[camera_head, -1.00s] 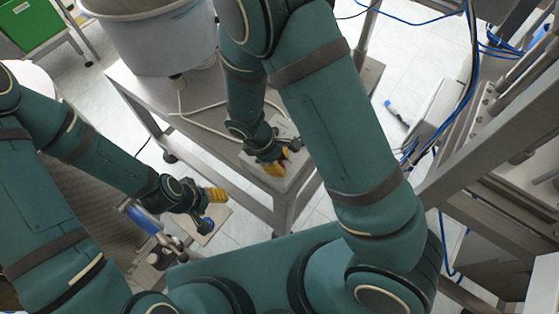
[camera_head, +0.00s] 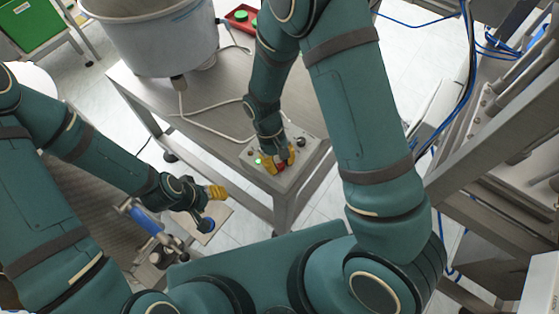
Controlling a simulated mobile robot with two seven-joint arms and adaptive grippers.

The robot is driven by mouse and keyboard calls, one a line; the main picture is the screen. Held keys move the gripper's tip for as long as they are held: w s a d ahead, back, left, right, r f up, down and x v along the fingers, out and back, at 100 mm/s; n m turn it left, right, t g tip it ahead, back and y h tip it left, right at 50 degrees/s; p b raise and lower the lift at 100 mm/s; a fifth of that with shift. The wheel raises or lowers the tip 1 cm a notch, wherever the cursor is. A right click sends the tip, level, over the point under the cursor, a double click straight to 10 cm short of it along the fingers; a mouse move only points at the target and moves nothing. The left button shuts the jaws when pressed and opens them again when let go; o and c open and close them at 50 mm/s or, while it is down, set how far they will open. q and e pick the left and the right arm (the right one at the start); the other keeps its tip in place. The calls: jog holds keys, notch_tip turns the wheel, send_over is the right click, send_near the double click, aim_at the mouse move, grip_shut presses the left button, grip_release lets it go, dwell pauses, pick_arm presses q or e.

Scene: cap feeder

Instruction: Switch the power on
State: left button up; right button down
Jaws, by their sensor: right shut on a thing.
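A grey control box (camera_head: 301,172) sits on the near right corner of the metal table. A small green light (camera_head: 258,161) glows on its top face. My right gripper (camera_head: 279,160) points down at the box, its yellow pads shut around a red switch (camera_head: 280,167), which is mostly hidden between them. Several small knobs or buttons show beside the gripper. My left gripper (camera_head: 211,207) is away from the box, at the lower left, with its fingers apart and nothing between them.
A large grey drum (camera_head: 150,38) stands on the metal table (camera_head: 205,103), with a white cable (camera_head: 210,130) running to the box. A red box with green buttons (camera_head: 241,18) is behind it. A metal frame (camera_head: 490,130) with blue cables stands on the right.

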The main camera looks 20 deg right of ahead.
jog(key=shift+s+m, duration=0.1)
jog(key=shift+m, duration=0.7)
jog(key=shift+y, duration=0.3)
jog(key=c, duration=0.7)
grip_release()
jog(key=shift+o, duration=0.2)
jog(key=v, duration=1.2)
jog(key=shift+w, duration=0.2)
jog(key=shift+s+f, duration=0.1)
jog(key=shift+f, duration=0.05)
